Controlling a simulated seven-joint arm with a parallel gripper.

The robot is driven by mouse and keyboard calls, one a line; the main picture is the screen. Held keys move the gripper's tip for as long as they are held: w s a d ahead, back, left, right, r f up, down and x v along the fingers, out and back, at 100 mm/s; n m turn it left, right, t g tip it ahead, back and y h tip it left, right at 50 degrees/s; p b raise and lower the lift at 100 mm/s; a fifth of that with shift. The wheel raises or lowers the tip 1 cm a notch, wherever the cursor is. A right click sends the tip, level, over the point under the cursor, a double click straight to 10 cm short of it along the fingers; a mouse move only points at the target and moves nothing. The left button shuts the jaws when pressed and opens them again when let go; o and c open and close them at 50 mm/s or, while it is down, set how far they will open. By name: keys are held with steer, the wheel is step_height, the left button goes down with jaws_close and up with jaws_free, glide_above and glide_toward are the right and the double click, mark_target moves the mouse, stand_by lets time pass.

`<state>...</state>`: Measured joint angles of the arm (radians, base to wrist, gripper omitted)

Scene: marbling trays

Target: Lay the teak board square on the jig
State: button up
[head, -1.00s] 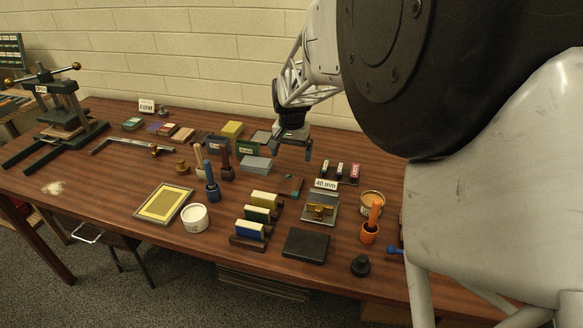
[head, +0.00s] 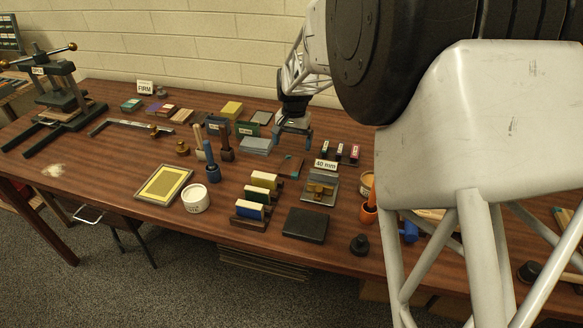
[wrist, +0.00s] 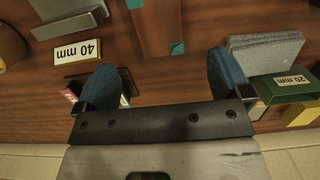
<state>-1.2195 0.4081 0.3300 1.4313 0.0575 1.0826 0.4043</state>
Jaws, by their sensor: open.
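A flat reddish-brown piece with teal corner patches, which looks like the teak board (head: 292,164), lies in the middle of the table. It also shows at the top of the wrist view (wrist: 154,25), cut off by the frame edge. I cannot tell for sure which thing is the jig; a grey plate with brass pieces (head: 320,190) lies to the right of the board, in front of the "40 mm" label. My gripper (head: 293,138) is open and empty, behind the board in the head view. In the wrist view, its blue fingers (wrist: 163,76) are wide apart, with bare table between them.
Grey slabs (wrist: 266,50) and a green box with a "20 mm" label (wrist: 287,86) stand close to one finger. The "40 mm" label (wrist: 78,52) is near the other. Upright coloured blocks (head: 257,195) and a black slab (head: 305,225) lie nearer the front edge.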

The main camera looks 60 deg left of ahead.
mark_target(291, 165)
steer(key=shift+s+d+f, duration=0.1)
steer(key=shift+s+f, duration=0.05)
steer(key=shift+f, duration=1.1)
steer(key=shift+f, duration=0.1)
steer(key=shift+s+d+f, duration=0.1)
steer(key=shift+d+f, duration=0.05)
steer(key=shift+f, duration=0.65)
steer(key=shift+s+d+f, duration=0.1)
steer(key=shift+f, duration=0.75)
steer(key=shift+s+d+f, duration=0.1)
steer(key=shift+d+f, duration=0.05)
steer(key=shift+f, duration=0.65)
steer(key=shift+c, duration=0.3)
steer(key=c, duration=1)
steer(key=shift+r, duration=0.15)
steer(key=shift+r, duration=4.85)
